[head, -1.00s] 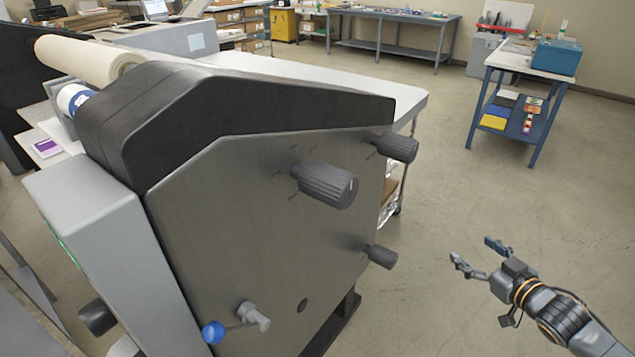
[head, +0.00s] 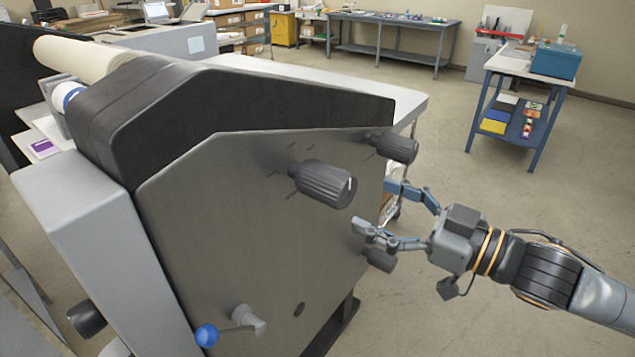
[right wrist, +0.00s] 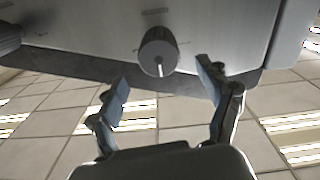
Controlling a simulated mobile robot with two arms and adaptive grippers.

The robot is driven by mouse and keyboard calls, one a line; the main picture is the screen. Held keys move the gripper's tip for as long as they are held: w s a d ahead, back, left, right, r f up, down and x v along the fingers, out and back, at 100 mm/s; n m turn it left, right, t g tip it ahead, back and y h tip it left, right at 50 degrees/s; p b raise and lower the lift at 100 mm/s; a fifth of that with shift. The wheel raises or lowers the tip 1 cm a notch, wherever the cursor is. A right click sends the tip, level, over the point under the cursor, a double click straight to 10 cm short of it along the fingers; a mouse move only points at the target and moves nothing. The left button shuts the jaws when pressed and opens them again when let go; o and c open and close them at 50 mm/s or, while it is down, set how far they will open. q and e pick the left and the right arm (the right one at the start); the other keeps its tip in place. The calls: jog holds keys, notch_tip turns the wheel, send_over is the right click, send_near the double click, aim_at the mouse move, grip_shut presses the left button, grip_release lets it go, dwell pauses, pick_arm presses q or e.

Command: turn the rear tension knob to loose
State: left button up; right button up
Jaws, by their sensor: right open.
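The laminator's grey side panel (head: 235,220) carries three dark knobs: a large ribbed knob (head: 325,183) with a white pointer line, a knob at the upper right (head: 397,147), and a smaller lower knob (head: 380,258). I can read no label telling which is the rear tension knob. My right gripper (head: 375,205) is open and empty, right of the large knob and above the lower one. In the right wrist view, a knob with a white line (right wrist: 158,50) lies ahead between the open fingertips (right wrist: 161,75), apparently untouched. My left gripper is not in view.
A lever with a blue ball (head: 207,335) sticks out low on the panel. The black cover (head: 250,100) tops the panel. A blue cart (head: 520,75) stands at the back right. The floor right of the laminator is clear.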

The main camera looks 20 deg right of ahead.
aim_at(350, 190)
jog(key=shift+w+a, duration=0.15)
jog(key=shift+w, duration=0.05)
jog(key=shift+w+a+r, duration=0.1)
jog(key=shift+w+a, duration=0.1)
jog(key=shift+w, duration=0.35)
jog(key=shift+p+x, duration=0.3)
jog(key=shift+x, duration=0.55)
jog(key=shift+w+a+r+p, duration=0.1)
jog(key=shift+w+a+p, duration=0.3)
jog(key=shift+w+p, duration=0.1)
jog(key=p+x, duration=0.2)
jog(key=x, duration=0.3)
jog(key=shift+w+a, duration=0.2)
jog(key=shift+a, duration=0.05)
jog(key=shift+w+a+p, duration=0.4)
jog(key=shift+w+a, duration=0.1)
jog(key=shift+w, duration=0.05)
jog(key=c, duration=1.2)
jog(key=shift+o, duration=0.2)
